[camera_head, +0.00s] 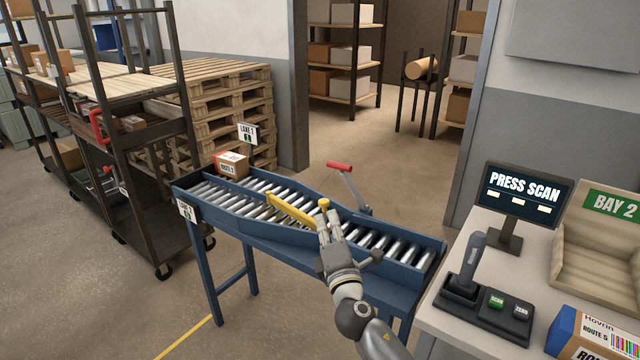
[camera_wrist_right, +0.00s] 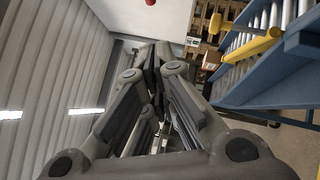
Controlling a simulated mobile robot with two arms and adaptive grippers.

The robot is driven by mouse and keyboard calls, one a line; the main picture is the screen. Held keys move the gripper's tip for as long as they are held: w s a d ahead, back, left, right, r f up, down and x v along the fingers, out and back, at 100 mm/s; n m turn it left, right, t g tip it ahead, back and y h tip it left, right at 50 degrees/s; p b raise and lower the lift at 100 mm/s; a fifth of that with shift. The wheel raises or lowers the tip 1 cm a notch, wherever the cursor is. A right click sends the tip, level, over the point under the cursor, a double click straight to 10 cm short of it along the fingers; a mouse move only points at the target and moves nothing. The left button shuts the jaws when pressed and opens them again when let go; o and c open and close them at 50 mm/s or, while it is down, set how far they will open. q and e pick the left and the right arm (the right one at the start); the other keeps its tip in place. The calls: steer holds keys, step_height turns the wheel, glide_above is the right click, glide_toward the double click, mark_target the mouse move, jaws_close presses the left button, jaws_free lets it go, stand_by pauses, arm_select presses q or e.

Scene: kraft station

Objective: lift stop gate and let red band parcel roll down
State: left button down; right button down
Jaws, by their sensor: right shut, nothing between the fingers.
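The brown parcel with a reddish band (camera_head: 232,163) sits at the upper left end of the blue roller conveyor (camera_head: 260,233). The yellow stop gate bar (camera_head: 292,209) lies across the rollers downhill of the parcel, with a yellow knob (camera_head: 323,203) at its near end. My right gripper (camera_head: 326,219) is shut and empty, close to the knob in the head view. In the right wrist view the closed fingertips (camera_wrist_right: 152,58) point past the conveyor; the yellow gate (camera_wrist_right: 255,46) is to their right, apart from them. My left gripper is not in view.
A lever with a red handle (camera_head: 339,167) stands at the conveyor's far side. At right, a desk holds a screen (camera_head: 520,196), a button box (camera_head: 485,314) and a beige tray (camera_head: 597,255). A shelf cart (camera_head: 150,195) stands left. Rollers below the gate are clear.

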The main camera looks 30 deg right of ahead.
steer(key=s+d+r+p+x, duration=0.1)
steer(key=d+p+x, duration=0.1)
steer(key=x, duration=1)
steer(key=shift+w+d+r+p, duration=0.25)
steer(key=shift+d+r+p, duration=0.05)
steer(key=shift+p, duration=0.05)
